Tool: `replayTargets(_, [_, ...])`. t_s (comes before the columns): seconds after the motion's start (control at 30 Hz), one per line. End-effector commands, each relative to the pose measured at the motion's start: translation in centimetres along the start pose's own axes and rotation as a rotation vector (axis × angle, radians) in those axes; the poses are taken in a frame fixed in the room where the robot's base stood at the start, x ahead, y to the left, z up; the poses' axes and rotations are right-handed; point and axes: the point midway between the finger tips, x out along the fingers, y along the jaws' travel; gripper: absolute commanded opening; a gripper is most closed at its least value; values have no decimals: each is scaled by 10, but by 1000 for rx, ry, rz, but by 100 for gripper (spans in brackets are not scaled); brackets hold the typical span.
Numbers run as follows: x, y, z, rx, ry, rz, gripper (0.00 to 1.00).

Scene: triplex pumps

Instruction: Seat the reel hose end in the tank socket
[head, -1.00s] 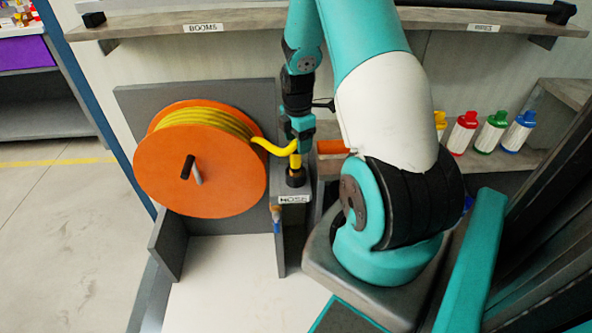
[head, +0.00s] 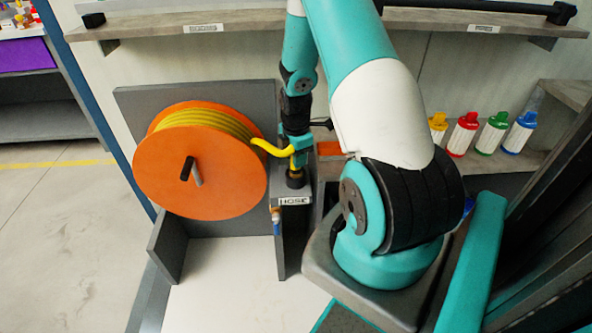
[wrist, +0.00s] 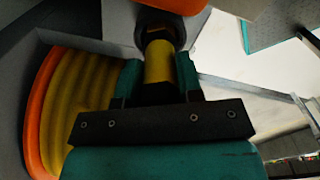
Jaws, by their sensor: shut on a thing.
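The yellow hose runs off the orange reel (head: 200,165) and curves right to my gripper (head: 299,152). My gripper is shut on the hose end (wrist: 158,62), whose yellow sleeve shows between the teal fingers in the wrist view. The dark round socket (head: 295,180) stands on a grey ledge labelled HOSE, directly below the hose end. In the wrist view the tip meets the dark socket ring (wrist: 160,30). The hose end looks upright and in line with the socket. I cannot tell how deep the tip sits in it.
A grey panel (head: 130,110) stands behind the reel. An orange block (head: 330,148) is just right of my gripper. Several coloured bottles (head: 467,133) stand on the shelf to the right. A shelf (head: 150,25) crosses above. The white surface (head: 225,275) below is clear.

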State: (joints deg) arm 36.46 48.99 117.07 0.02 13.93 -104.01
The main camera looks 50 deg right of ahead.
Motion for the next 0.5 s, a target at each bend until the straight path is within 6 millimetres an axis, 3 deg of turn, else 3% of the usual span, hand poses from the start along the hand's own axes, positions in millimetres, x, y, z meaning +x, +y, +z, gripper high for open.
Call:
replayTargets(0.33, [-3, 1, 0, 0, 0, 2, 0])
replayTargets(0.5, [-18, 1, 0, 0, 0, 3, 0])
